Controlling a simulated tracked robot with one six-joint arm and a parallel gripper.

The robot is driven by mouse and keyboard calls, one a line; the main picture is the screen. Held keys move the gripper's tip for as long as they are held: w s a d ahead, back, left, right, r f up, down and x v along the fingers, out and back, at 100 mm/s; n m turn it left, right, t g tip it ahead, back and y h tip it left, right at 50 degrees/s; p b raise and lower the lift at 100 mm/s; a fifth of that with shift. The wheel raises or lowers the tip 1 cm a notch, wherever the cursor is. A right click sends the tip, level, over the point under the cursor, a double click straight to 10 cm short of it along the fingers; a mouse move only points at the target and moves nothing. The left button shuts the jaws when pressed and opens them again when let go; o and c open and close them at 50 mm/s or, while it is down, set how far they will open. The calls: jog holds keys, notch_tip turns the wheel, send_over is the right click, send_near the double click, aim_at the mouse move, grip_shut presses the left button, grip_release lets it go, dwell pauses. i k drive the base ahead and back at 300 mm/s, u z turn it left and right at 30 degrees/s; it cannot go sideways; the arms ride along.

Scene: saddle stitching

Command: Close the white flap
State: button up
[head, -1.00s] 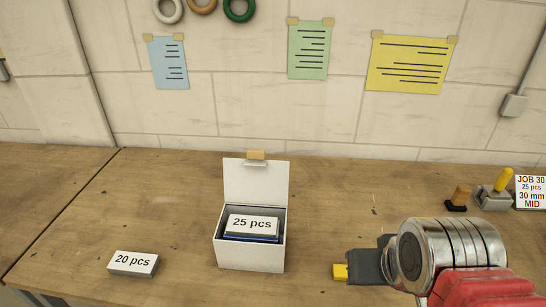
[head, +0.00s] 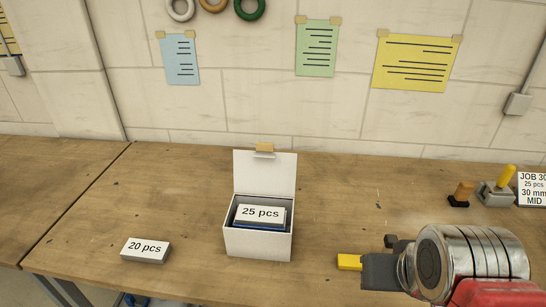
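The white flap (head: 264,173) stands upright at the back of a white box (head: 258,243) on the wooden bench. A tan tab (head: 264,149) sits at the flap's top edge. Inside the open box lies a block labelled "25 pcs" (head: 260,213), with something blue under it. My gripper (head: 349,262) is to the right of the box and apart from it, with a yellow fingertip pointing left. Only one fingertip shows clearly, so its opening cannot be judged.
A grey block labelled "20 pcs" (head: 146,250) lies left of the box. At the right stand a tan-handled tool (head: 460,195), a yellow-handled tool (head: 497,190) and a job card (head: 533,189). The bench (head: 350,200) between box and tools is clear.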

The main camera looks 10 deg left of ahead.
aim_at(264, 172)
jog(key=k, duration=1.15)
jog(key=u, duration=0.45)
jog(key=i, duration=1.7)
jog(key=z, duration=0.1)
jog(key=k, duration=0.2)
jog(key=u, duration=0.1)
